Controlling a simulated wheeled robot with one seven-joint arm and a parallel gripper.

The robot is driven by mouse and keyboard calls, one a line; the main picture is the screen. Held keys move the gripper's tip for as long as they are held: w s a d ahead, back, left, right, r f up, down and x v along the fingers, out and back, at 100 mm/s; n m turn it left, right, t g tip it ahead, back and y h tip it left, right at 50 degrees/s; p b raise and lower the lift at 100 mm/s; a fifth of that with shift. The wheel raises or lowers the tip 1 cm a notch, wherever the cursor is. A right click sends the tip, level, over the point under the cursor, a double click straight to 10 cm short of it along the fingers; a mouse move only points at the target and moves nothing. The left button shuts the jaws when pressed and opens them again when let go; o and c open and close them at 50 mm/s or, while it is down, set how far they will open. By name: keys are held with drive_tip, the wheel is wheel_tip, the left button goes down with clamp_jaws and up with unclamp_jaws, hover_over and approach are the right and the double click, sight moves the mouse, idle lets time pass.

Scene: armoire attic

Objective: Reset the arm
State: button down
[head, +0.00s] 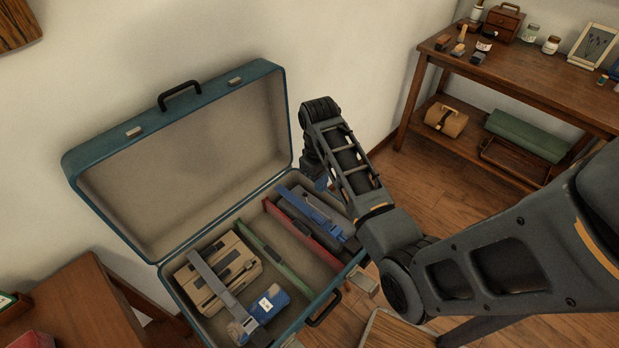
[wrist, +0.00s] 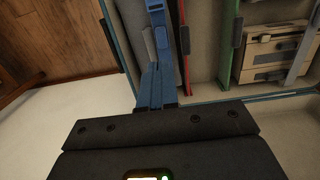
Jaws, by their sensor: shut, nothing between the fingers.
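My gripper (wrist: 157,75) shows in the wrist view as two blue fingers pressed together, with nothing between them. It points toward the side of an open teal suitcase (head: 172,115). In the head view my bent arm hides most of the gripper, near the suitcase's right end. In the wrist view the fingertips overlap the suitcase's edge beside a blue strap (wrist: 155,18). I cannot tell whether they touch it.
The suitcase has a red divider (head: 303,235) and a green divider (head: 273,257). A tan case (head: 222,262) and blue bundle (head: 268,304) lie at its left. A wooden table (head: 545,78) stands at the upper right, another (head: 75,305) at the lower left. Wall stands behind.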

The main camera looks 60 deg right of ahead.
drive_tip(key=shift+r, duration=0.15)
drive_tip(key=s+a+f+n+t+h, duration=0.1)
drive_tip(key=s+a+f+t, duration=0.1)
drive_tip(key=s+a+f, duration=0.15)
drive_tip(key=s+a+f+t+h, duration=0.1)
drive_tip(key=s+a+f, duration=0.1)
drive_tip(key=a, duration=0.3)
drive_tip(key=s+a+r+n+t+h, duration=0.1)
drive_tip(key=s+a+r+t, duration=0.1)
drive_tip(key=s+a+t, duration=0.45)
drive_tip(key=s+a+r+t+y, duration=0.1)
drive_tip(key=s+a+r+t, duration=0.1)
drive_tip(key=r, duration=0.6)
drive_tip(key=s+a+r+t+y, duration=0.1)
drive_tip(key=s+a+r+t, duration=0.1)
drive_tip(key=s+a+r, duration=0.3)
drive_tip(key=s+a+r+n+t, duration=0.1)
drive_tip(key=s+a+r, duration=0.3)
drive_tip(key=r, duration=0.8)
drive_tip(key=shift+a+r+t+y, duration=0.2)
drive_tip(key=shift+a+t+y, duration=0.3)
drive_tip(key=shift+a, duration=0.3)
